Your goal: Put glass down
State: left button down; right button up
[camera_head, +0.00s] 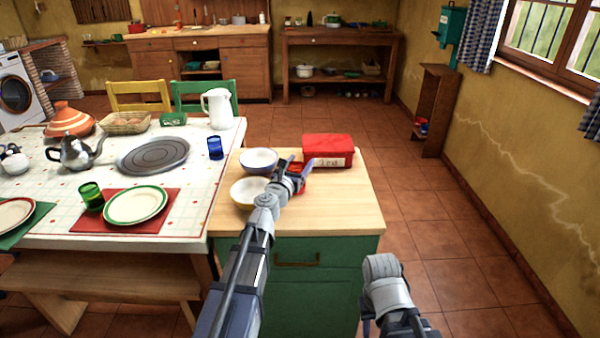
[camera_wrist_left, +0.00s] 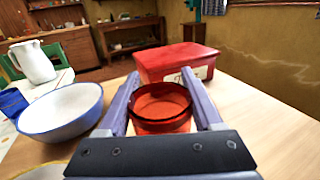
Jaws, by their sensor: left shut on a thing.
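A red glass (camera_wrist_left: 161,104) stands between the two fingers of my left gripper (camera_wrist_left: 162,103) in the left wrist view, and the fingers are shut on it. In the head view the red glass (camera_head: 303,186) is partly hidden behind my left gripper (camera_head: 297,170). It is over the wooden top of the green cabinet (camera_head: 340,210), close in front of a red box. I cannot tell whether its base touches the wood. In the head view my right arm is at the bottom right; its fingers are not visible.
The red box (camera_head: 328,151) sits at the counter's back. Two bowls, one blue-rimmed (camera_head: 258,160) and one yellow (camera_head: 247,191), stand left of the glass. A blue glass (camera_head: 215,148) and white jug (camera_head: 218,108) are on the table. The counter's right and front are clear.

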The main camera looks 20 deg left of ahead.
pick_arm(q)
jog(key=shift+f, duration=0.55)
jog(key=shift+r, duration=0.15)
jog(key=shift+c, duration=0.2)
grip_release()
jog(key=shift+s+r, duration=0.1)
